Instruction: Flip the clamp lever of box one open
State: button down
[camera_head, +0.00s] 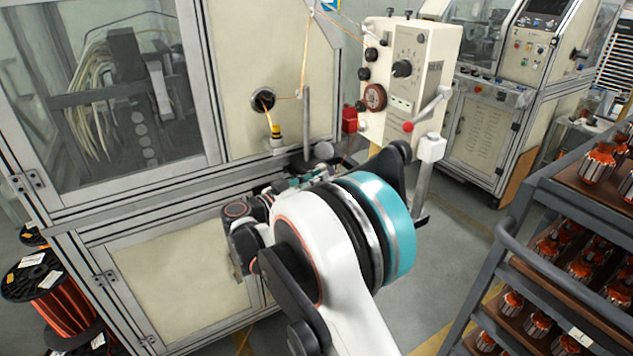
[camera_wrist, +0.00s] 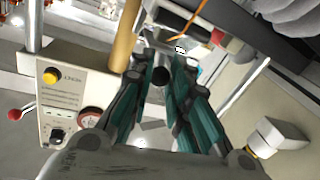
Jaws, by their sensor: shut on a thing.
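My gripper (camera_head: 312,178) is in front of the machine, beyond my white and teal arm, which hides part of it. In the wrist view its teal-padded fingers (camera_wrist: 162,72) are closed around a dark round knob (camera_wrist: 160,77), seen end-on. Whether this knob belongs to the clamp lever is hard to tell, as the fingers hide what lies behind it. A cream control box (camera_head: 408,75) with black knobs and a red dial stands at upper right of the gripper. It also shows at left in the wrist view (camera_wrist: 62,110). No label names box one.
A crank with a red knob (camera_head: 408,127) juts from the control box. A thin upright rod (camera_head: 306,122) stands near the gripper. A cart (camera_head: 541,198) with orange-wound parts is at right. Wire spools (camera_head: 50,285) stand at left. Open floor lies between machine and cart.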

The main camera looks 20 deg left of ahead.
jog(key=shift+r, duration=0.1)
